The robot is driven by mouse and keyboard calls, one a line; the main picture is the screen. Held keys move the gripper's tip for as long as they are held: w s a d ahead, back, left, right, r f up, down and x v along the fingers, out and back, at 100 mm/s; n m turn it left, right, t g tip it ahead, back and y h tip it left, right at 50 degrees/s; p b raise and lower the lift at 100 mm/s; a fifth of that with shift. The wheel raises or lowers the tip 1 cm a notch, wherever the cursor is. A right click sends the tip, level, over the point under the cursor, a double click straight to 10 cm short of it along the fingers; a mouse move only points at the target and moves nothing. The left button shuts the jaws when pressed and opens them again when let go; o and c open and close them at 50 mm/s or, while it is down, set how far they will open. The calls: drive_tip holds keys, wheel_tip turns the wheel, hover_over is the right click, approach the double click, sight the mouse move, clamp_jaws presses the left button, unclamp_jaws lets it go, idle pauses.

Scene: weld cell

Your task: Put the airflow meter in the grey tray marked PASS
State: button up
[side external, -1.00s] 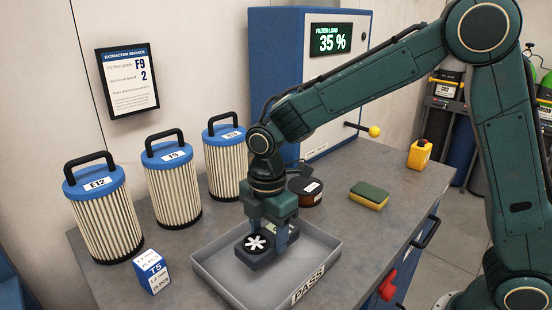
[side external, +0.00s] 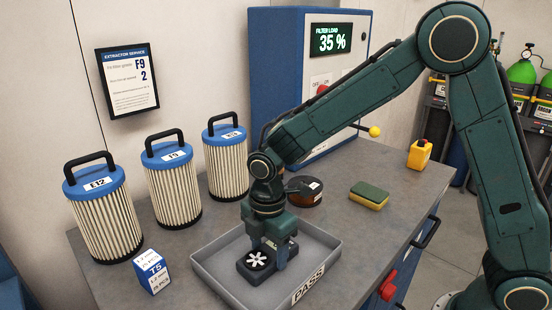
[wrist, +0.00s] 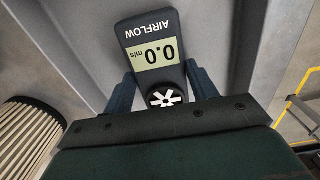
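The airflow meter (side external: 257,262) is a dark handheld unit with a white fan wheel. It is low inside the grey tray marked PASS (side external: 225,291), at or just above the floor; I cannot tell which. In the wrist view the meter (wrist: 155,58) shows its AIRFLOW label and a display reading 0.0 m/s. My gripper (side external: 270,258) points down into the tray. In the wrist view its two blue-grey fingers (wrist: 160,78) close on both sides of the meter. The far side of the meter is hidden in the side view.
Several blue-capped filters (side external: 172,187) stand behind and left of the tray, with a small blue-and-white box (side external: 152,272) nearer. A blue cabinet (side external: 280,80) stands behind.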

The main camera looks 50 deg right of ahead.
sight(269, 252)
drive_tip(key=o, duration=0.4)
drive_tip(key=shift+c, duration=0.2)
drive_tip(key=shift+r, duration=0.2)
wheel_tip(269, 252, up, 12)
idle(0.3)
idle(0.5)
